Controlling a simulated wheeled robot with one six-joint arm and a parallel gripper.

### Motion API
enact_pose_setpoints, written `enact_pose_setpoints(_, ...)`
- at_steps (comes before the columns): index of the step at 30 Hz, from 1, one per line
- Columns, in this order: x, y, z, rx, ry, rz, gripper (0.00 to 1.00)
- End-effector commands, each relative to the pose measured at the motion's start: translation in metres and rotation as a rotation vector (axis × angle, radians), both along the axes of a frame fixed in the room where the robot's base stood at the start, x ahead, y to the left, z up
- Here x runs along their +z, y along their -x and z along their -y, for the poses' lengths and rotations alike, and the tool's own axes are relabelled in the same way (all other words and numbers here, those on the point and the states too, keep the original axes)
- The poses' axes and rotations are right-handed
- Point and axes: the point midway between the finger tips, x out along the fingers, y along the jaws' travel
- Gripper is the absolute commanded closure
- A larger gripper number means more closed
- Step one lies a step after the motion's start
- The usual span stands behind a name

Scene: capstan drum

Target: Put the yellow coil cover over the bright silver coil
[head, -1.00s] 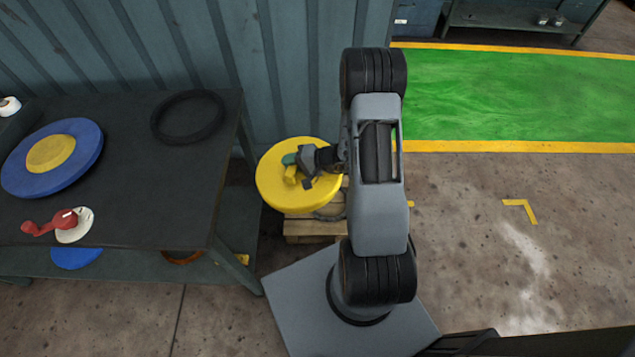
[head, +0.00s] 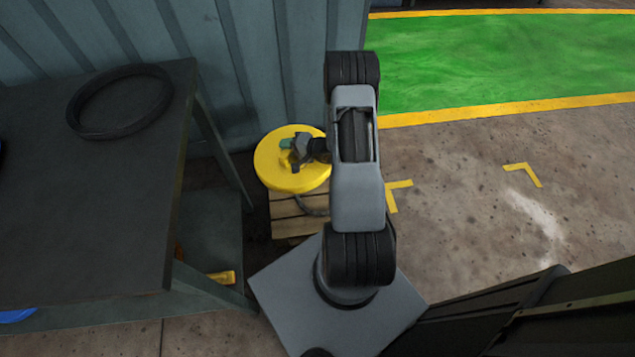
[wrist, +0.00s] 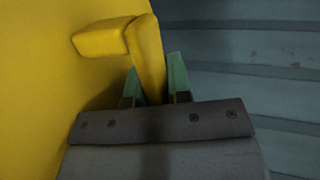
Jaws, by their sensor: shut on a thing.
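The yellow coil cover (head: 275,172) is a round disc with a raised handle on top. In the head view it is over a wooden pallet (head: 287,226) between the dark table and my arm. My gripper (head: 288,144) is at its top and shut on the handle. In the wrist view the green fingertips (wrist: 155,84) stand on both sides of the yellow handle (wrist: 147,55), and the cover (wrist: 40,90) fills the left side. Under the cover a grey curved piece (head: 314,205) shows at the pallet. I cannot make out the bright silver coil.
The dark table (head: 90,215) stands at left with a black ring (head: 119,101) on it. A corrugated wall (head: 232,60) is close behind the cover. A dark structure (head: 540,320) is at lower right. The floor (head: 470,205) at right is open, with a green area (head: 500,60) beyond.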

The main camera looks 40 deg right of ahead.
Motion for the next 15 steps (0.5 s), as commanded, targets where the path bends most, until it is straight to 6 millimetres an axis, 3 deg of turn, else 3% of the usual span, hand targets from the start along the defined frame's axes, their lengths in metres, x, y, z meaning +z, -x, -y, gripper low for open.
enact_pose_setpoints(1, -0.036, -0.001, 0.01, -0.028, -0.004, 0.003, 1.0)
enact_pose_setpoints(9, -0.135, -0.002, 0.057, -0.17, -0.017, 0.02, 1.0)
enact_pose_setpoints(15, -0.196, 0.001, 0.088, -0.261, -0.024, 0.03, 1.0)
